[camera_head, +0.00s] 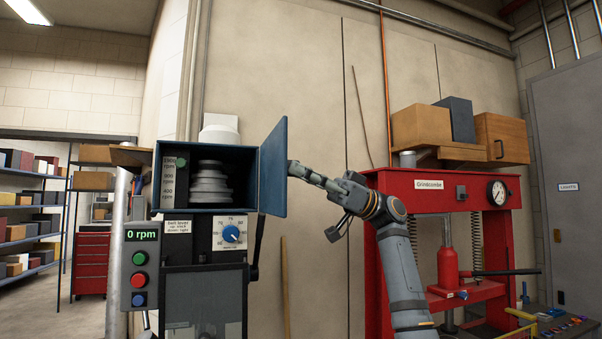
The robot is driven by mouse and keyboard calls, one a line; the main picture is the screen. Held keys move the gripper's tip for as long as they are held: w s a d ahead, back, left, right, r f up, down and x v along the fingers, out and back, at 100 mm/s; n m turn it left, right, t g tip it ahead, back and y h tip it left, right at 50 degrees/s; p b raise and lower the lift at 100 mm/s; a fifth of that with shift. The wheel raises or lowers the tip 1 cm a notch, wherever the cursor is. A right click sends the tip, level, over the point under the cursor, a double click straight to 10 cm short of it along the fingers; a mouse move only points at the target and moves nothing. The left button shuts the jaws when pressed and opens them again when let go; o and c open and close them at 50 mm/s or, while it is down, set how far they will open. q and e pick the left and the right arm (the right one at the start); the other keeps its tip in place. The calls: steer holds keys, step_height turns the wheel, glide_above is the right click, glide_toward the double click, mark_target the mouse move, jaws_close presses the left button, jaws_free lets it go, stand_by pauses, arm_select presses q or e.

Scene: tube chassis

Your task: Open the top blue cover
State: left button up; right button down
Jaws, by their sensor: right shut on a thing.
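The blue cover (273,170) of the machine's top housing (207,150) stands swung out to the right. The housing's front is open, with a stack of grey stepped pulleys (209,183) showing inside. My right gripper (294,169) is shut at the cover's right edge, with its fingers against it; the exact grip point is small and partly hidden. My right arm comes up from below, in front of the red press. My left gripper is not in view.
A control box (140,264) reading 0 rpm and a blue dial (231,234) sit below the housing. A red press (440,190) with wooden boxes on top stands at the right, behind my arm. Bare wall lies between machine and press. Shelves (30,235) stand far left.

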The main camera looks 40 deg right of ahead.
steer(key=c, duration=1.1)
jaws_free()
steer(key=shift+a, duration=0.1)
steer(key=shift+o, duration=0.2)
steer(key=v, duration=1.2)
steer(key=shift+w+f, duration=0.1)
